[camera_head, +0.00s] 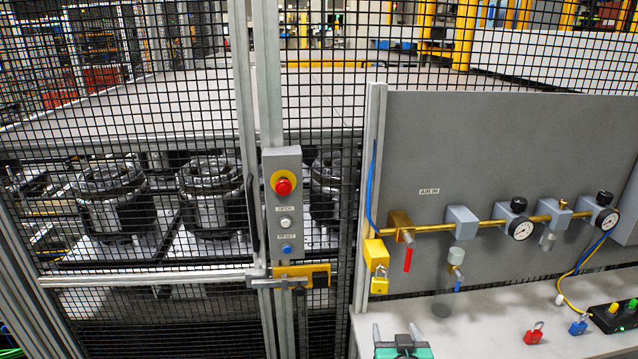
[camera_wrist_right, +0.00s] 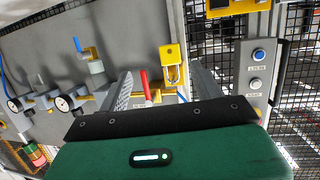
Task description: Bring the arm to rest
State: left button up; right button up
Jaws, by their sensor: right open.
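My right gripper (camera_head: 396,329) shows at the bottom edge of the head view, above the light bench top (camera_head: 480,330). Its two fingers are apart with nothing between them. In the right wrist view the open fingers of this gripper (camera_wrist_right: 162,85) point toward the grey panel, with a yellow padlock (camera_wrist_right: 172,72) and a red handle (camera_wrist_right: 145,84) seen beyond. My left gripper is not in view.
A mesh fence (camera_head: 130,220) with a button box (camera_head: 284,205) stands left. The grey panel (camera_head: 440,150) carries a brass air line with gauges (camera_head: 521,228). A red padlock (camera_head: 535,333), a blue padlock (camera_head: 579,325) and a black button box (camera_head: 612,318) sit on the bench.

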jog(key=s+d+f+n+g, duration=0.1)
jog(key=s+f+g, duration=0.25)
jog(key=s, duration=0.75)
jog(key=s+d+f+n+g+y, duration=0.1)
jog(key=s+f+g, duration=0.25)
jog(key=s, duration=0.75)
jog(key=s+d+f+n+g, duration=0.15)
jog(key=s+g, duration=0.25)
jog(key=s, duration=0.7)
notch_tip(320, 180, down, 37)
jog(key=g+b, duration=0.2)
jog(key=b, duration=0.3)
pick_arm(q)
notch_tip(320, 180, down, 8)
jog(key=b, duration=0.3)
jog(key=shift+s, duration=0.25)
pick_arm(e)
jog(key=s+d+f, duration=0.3)
jog(key=s+f, duration=1.6)
jog(key=f, duration=0.3)
jog(key=shift+f+g, duration=0.35)
jog(key=shift+g, duration=0.05)
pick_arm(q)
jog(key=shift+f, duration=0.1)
pick_arm(e)
jog(key=shift+s, duration=0.1)
